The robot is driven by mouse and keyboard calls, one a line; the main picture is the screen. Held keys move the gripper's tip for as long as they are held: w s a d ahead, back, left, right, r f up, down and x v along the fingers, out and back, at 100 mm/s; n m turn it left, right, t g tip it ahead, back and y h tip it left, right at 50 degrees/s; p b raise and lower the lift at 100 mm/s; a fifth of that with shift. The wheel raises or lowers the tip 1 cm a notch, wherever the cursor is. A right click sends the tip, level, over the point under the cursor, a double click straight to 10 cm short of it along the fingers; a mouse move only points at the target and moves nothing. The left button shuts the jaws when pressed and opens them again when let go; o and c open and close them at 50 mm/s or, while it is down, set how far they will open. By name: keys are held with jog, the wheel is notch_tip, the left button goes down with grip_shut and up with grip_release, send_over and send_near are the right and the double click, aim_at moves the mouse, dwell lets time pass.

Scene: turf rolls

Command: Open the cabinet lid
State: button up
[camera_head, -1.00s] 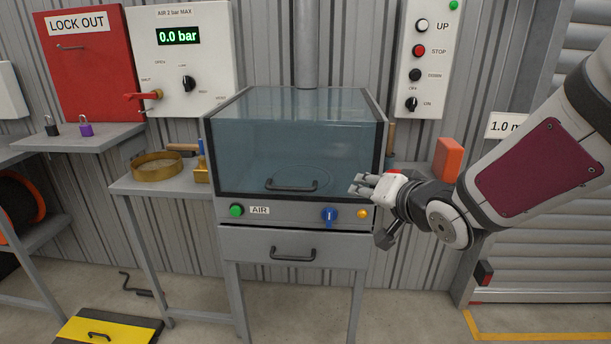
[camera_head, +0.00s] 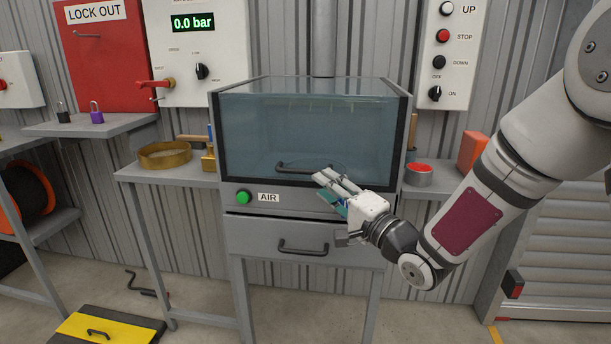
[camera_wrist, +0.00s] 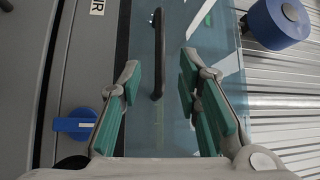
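The cabinet (camera_head: 222,200) stands in the middle with its tinted clear lid (camera_head: 255,135) closed. A dark bar handle (camera_head: 290,168) sits low on the lid's front; it also shows in the wrist view (camera_wrist: 158,55). My gripper (camera_head: 322,180) is at the lower right of the lid front, near the handle's right end. In the wrist view my gripper (camera_wrist: 158,85) is open, with green pads on either side and nothing between them. The handle lies ahead of the fingertips, in line with the gap. I cannot tell whether the fingers touch the lid.
A green button (camera_head: 243,197) and a blue knob (camera_wrist: 75,125) are on the cabinet front. A drawer handle (camera_head: 303,247) is below. A brass ring (camera_head: 165,156) sits on the left shelf. A grey tin with a red top (camera_head: 419,174) and an orange block (camera_head: 473,152) are at right.

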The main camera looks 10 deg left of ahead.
aim_at(305, 171)
jog(key=b+x, duration=0.1)
jog(key=x, duration=0.7)
grip_shut()
